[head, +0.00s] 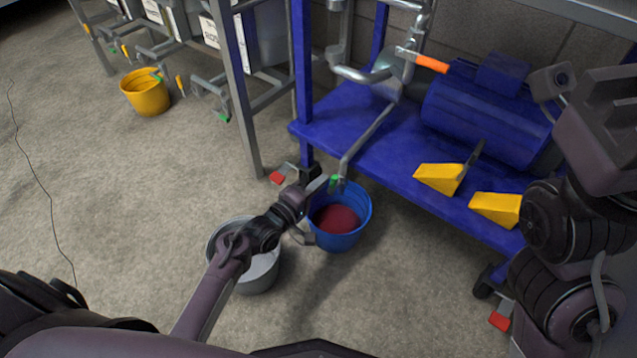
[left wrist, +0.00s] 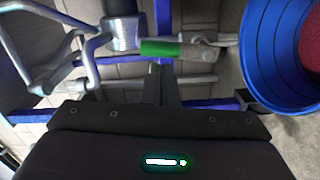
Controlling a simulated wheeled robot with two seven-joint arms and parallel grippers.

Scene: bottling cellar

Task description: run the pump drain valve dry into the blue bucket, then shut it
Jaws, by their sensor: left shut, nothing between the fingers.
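The pump's drain valve has a green handle (head: 336,181) at the end of a thin grey pipe from the blue pump stand. In the left wrist view the green handle (left wrist: 160,48) lies crosswise just beyond my fingertips; whether they touch it I cannot tell. My left gripper (head: 326,184) is shut and empty beside the valve. The blue bucket (head: 365,222) stands on the floor under the valve with dark red liquid in it; it also shows in the left wrist view (left wrist: 262,50). No stream is clearly visible. My right gripper (head: 597,100) is partly in view at the right; its fingers are unclear.
A grey-white bucket (head: 260,285) stands under my left arm, left of the blue one. Yellow wedges (head: 495,208) lie on the blue stand (head: 380,150) beside the blue pump (head: 485,120). An orange-handled lever (head: 432,64) is above. A yellow bucket (head: 146,95) stands far left.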

